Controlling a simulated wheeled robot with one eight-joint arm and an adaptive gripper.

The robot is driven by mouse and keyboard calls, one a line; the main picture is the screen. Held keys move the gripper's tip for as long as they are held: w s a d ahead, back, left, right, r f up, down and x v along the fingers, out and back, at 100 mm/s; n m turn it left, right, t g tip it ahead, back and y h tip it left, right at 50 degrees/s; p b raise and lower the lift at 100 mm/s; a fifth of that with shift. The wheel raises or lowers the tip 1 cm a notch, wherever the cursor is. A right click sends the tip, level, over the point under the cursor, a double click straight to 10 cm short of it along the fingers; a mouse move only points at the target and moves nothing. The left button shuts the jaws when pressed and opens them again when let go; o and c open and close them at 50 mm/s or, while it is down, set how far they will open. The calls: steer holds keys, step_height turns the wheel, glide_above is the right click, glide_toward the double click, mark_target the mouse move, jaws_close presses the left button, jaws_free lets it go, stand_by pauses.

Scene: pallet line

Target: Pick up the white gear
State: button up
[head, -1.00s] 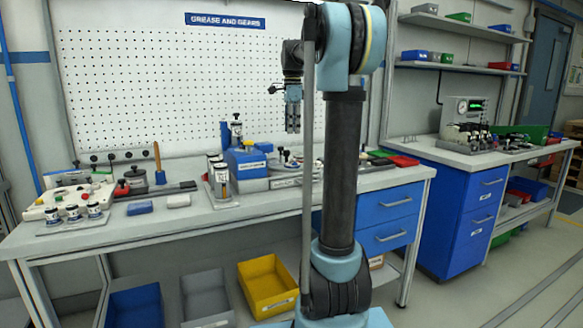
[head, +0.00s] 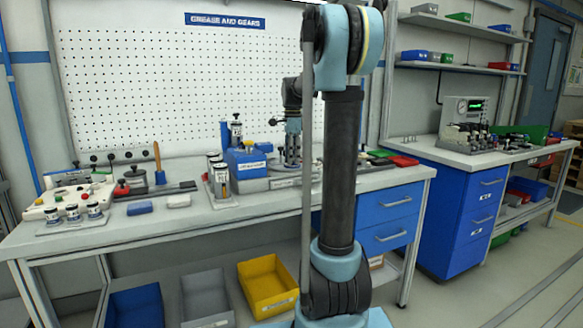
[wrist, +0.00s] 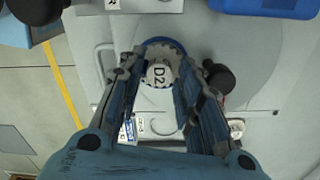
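In the wrist view, a round pale toothed part, which looks like the white gear (wrist: 160,73), carries a "D2" mark on its light centre. A dark blue rim shows behind its upper edge. My gripper (wrist: 159,80) is open, with one finger on each side of this part. I cannot tell whether the fingers touch it. In the head view, my gripper (head: 292,158) points down over the workbench, just right of a blue box, and the gear cannot be made out there.
The blue box (head: 245,161) stands close left of my gripper on the workbench (head: 240,207). A black round knob (wrist: 219,78) sits close to the right finger in the wrist view. Labelled jars (head: 73,212) and a blue block (head: 140,208) lie farther left. The pegboard (head: 170,90) rises behind.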

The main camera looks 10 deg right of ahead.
steer(key=shift+f, duration=0.15)
jaws_close()
